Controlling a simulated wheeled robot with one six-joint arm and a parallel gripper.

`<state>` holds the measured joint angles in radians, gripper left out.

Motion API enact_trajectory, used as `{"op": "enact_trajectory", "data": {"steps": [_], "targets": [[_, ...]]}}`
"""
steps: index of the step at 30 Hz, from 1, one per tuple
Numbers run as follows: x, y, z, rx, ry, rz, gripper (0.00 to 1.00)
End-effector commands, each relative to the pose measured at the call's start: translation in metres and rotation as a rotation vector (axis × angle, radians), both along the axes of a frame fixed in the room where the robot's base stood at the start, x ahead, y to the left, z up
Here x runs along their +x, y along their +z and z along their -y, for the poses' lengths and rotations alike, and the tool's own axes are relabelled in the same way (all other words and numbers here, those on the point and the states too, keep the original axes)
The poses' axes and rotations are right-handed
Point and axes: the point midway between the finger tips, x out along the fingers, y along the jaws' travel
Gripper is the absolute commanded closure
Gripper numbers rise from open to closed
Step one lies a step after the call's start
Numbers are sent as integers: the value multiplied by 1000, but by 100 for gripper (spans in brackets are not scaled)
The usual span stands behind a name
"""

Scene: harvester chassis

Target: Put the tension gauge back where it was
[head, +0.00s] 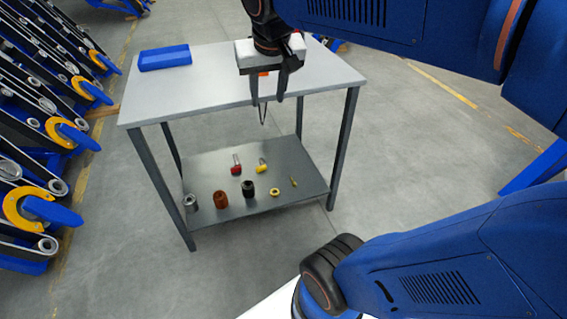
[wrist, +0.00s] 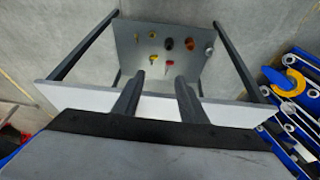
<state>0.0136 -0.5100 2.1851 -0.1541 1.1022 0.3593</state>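No thing in view is clearly recognisable as the tension gauge. Two small parts with pale stems, one red (head: 236,169) and one yellow (head: 261,168), lie on the lower shelf (head: 215,167) of the grey table. The red part (wrist: 170,64) and the yellow part (wrist: 153,61) also show in the wrist view.
A blue tray (head: 165,58) lies at the back left of the table top (head: 210,82). On the lower shelf stand a silver cup (head: 190,202), a brown cylinder (head: 221,200), a black cylinder (head: 248,188), a yellow ring (head: 275,192) and a thin brass piece (head: 294,182). Blue machinery fills the left.

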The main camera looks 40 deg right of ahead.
Motion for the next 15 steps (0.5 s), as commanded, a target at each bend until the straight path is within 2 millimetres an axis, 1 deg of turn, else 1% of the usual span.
{"op": "enact_trajectory", "data": {"steps": [1, 6, 9, 12, 15], "targets": [[-19, -15, -6, 5, 42, 2, 62], [-70, -64, -23, 11, 187, 10, 62], [-93, -90, -30, 14, 252, 14, 62], [-108, -108, -36, 14, 300, 20, 62], [-116, -118, -38, 14, 328, 25, 62]]}}
